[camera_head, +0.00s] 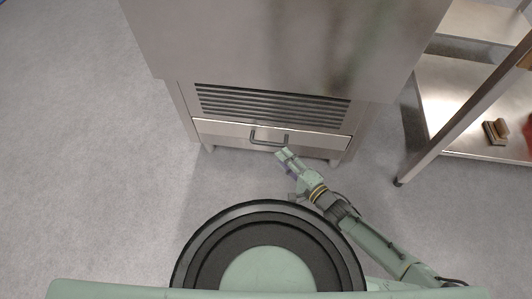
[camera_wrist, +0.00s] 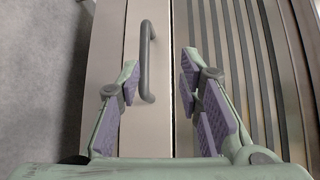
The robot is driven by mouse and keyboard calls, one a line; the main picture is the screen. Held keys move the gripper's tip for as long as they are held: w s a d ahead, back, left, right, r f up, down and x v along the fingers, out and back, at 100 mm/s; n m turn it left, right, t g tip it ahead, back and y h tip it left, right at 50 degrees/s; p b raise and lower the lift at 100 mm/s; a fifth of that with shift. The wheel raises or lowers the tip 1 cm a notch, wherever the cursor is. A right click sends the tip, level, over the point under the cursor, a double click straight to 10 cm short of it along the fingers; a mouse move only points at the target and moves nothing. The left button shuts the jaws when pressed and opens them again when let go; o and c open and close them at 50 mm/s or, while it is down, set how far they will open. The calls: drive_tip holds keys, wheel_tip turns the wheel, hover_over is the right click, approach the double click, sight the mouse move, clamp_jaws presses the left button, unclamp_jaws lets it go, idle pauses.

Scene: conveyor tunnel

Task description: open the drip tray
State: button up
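The drip tray (camera_head: 225,130) is a low metal drawer at the bottom of the steel machine, under the slatted vent. Its front looks closed, flush with the frame. It has a dark grey bar handle (camera_head: 268,143) at its middle. My gripper (camera_head: 283,153) is just in front of the handle's right end. In the wrist view the handle (camera_wrist: 147,60) runs up the picture along the tray front (camera_wrist: 107,60). My gripper (camera_wrist: 159,75) is open there, its purple-padded fingers on either side of the handle's lower end. I cannot tell whether they touch it.
The steel machine (camera_head: 280,45) overhangs the tray, with the slatted vent (camera_head: 270,106) just above it. At right stands a metal rack (camera_head: 455,95), its leg reaching the floor near my arm; a brown brush-like object (camera_head: 495,131) lies on its lower shelf. The grey floor (camera_head: 100,170) at left is clear.

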sight(267, 143)
drive_tip(key=b+x, duration=0.1)
drive_tip(key=x, duration=0.2)
drive_tip(key=f+b+x, duration=0.1)
drive_tip(key=b+x, duration=0.1)
drive_tip(key=x, duration=0.2)
drive_tip(key=d+f+b+x, duration=0.1)
drive_tip(key=b+x, duration=0.1)
drive_tip(key=x, duration=0.2)
drive_tip(key=shift+w+f, duration=0.15)
drive_tip(key=shift+f, duration=0.1)
drive_tip(key=shift+c, duration=0.4)
clamp_jaws()
